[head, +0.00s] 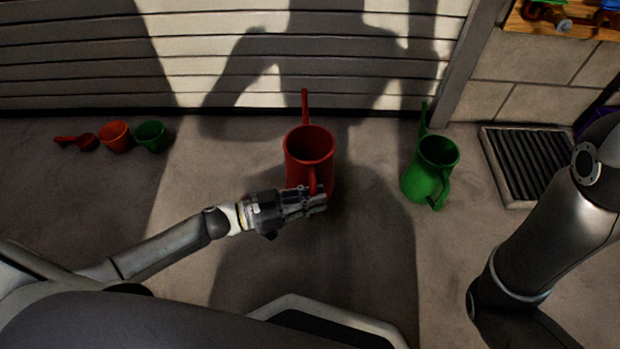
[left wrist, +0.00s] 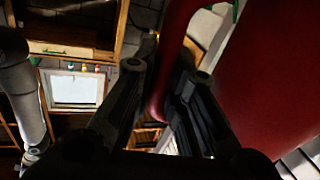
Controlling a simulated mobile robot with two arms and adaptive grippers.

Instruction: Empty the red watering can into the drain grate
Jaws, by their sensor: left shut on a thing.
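The red watering can (head: 309,145) stands upright on the floor in the middle of the head view, spout pointing back toward the slatted door. My left gripper (head: 318,201) is at its near side, shut on its handle. In the left wrist view, the red handle (left wrist: 175,60) passes between the fingers of my left gripper (left wrist: 172,75), with the can's red body (left wrist: 265,75) at the right. The drain grate (head: 527,163) is a dark slatted grate in a pale frame at the right. My right arm shows at the right, but its gripper is out of view.
A green watering can (head: 432,168) stands between the red can and the grate. A red scoop (head: 84,142), an orange pot (head: 117,136) and a small green pot (head: 151,135) sit at the left. A wooden shelf (head: 570,22) is at the top right.

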